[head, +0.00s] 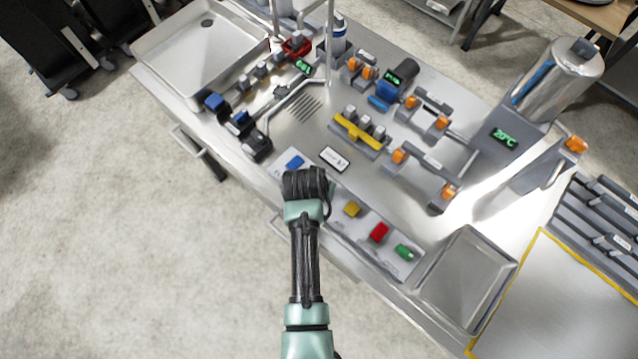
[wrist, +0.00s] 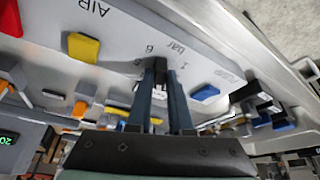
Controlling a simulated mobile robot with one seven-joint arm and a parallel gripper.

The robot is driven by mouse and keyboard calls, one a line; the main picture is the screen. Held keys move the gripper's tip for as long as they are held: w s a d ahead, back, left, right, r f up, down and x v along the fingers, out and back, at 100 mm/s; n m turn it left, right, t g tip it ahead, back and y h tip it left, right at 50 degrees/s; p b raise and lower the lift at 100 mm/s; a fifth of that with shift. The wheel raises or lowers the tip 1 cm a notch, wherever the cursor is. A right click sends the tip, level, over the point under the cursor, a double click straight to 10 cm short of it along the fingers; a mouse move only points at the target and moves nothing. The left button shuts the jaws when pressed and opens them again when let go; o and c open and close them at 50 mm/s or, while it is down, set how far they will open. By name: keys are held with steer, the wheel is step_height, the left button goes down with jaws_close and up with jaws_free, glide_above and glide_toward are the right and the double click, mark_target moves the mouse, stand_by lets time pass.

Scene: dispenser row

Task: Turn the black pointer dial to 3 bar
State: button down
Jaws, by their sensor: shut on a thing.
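The black pointer dial (wrist: 159,64) shows only as a small dark part between my fingertips in the wrist view. It is on the pale panel (wrist: 205,52), with the markings 6, 1 and "bar" printed around it. My gripper (wrist: 160,72) is shut on the dial, one finger on each side. The fingers hide most of the dial, so I cannot tell where its pointer stands; no 3 can be read. In the head view my gripper (head: 309,182) is over the bench's front panel and hides the dial.
On the panel a blue button (head: 295,162) is left of my gripper; yellow (head: 352,209), red (head: 379,232) and green (head: 404,251) ones are to its right. A white label card (head: 334,159) and a yellow-barred valve block (head: 358,132) stand behind. Open floor lies in front.

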steer(key=c, duration=0.8)
jaws_free()
steer(key=b+v, duration=0.1)
steer(key=v, duration=1.2)
steer(key=shift+b, duration=0.3)
steer(key=shift+w, duration=0.1)
steer(key=w+r+t+b, duration=0.3)
steer(key=w+r+t, duration=0.3)
steer(key=w+r, duration=0.55)
step_height(320, 180, up, 20)
steer(key=w+d+n+t+y+b, duration=0.1)
steer(key=t+b, duration=0.1)
steer(key=t, duration=0.5)
steer(key=s+d+r+t, duration=0.1)
steer(key=s+r+t, duration=0.2)
steer(key=r, duration=0.4)
steer(key=s+d+r+t+b, duration=0.1)
steer(key=s+r+t, duration=0.2)
steer(key=s+r, duration=0.2)
steer(key=s+d+r+n+t+b, duration=0.1)
steer(key=s+r+t, duration=0.2)
steer(key=r, duration=0.8)
steer(key=shift+s+r+t, duration=0.15)
steer(key=shift+s+t, duration=0.25)
steer(key=shift+s, duration=0.5)
